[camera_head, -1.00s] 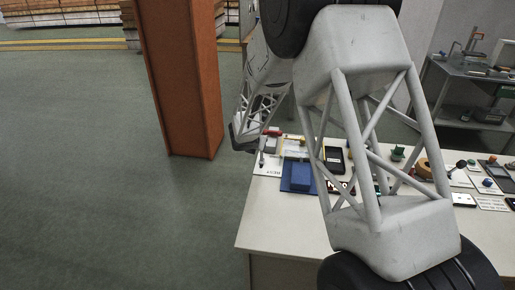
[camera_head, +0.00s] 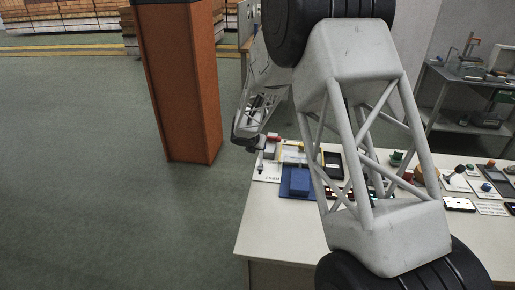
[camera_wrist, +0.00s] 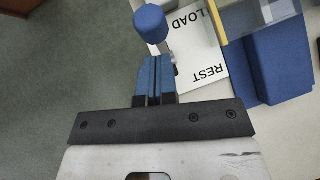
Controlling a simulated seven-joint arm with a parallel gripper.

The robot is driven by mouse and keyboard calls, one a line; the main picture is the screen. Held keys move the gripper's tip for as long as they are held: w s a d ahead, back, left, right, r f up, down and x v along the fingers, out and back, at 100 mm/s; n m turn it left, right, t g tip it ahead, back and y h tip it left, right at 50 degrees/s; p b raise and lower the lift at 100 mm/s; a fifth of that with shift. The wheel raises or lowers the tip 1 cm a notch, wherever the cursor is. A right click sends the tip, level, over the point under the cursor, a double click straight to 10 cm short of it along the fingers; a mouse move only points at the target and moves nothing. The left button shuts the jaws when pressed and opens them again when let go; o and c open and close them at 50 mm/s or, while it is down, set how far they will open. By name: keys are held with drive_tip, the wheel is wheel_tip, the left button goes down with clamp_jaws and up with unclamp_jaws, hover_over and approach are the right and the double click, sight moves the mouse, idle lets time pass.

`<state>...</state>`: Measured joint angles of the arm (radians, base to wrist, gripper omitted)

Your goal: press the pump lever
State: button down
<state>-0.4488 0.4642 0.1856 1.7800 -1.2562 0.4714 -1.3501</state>
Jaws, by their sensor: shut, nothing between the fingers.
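The lever, a thin grey rod with a round blue knob (camera_wrist: 150,23), stands over a white plate (camera_wrist: 214,70) lettered LOAD and REST in the wrist view. My gripper (camera_wrist: 157,66) has its two blue fingers shut together with nothing between them. Its tips are close below the knob in that picture, beside the rod; I cannot tell whether they touch it. In the head view my gripper (camera_head: 250,146) hangs by the left back corner of the white table, near the lettered plate (camera_head: 267,172).
A blue block (camera_wrist: 280,62) stands right of the plate, with a yellow-edged clear panel (camera_wrist: 262,14) near it. The white table (camera_head: 290,228) carries several other devices to the right, partly behind my arm. An orange pillar (camera_head: 178,85) stands left. The floor (camera_head: 85,150) is clear.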

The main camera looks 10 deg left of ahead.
drive_tip(key=shift+w, duration=1.85)
drive_tip(key=w+r+v, duration=0.1)
drive_tip(key=v, duration=1.2)
drive_tip(key=shift+a, duration=0.3)
drive_tip(key=shift+w, duration=0.15)
drive_tip(key=shift+d, duration=0.1)
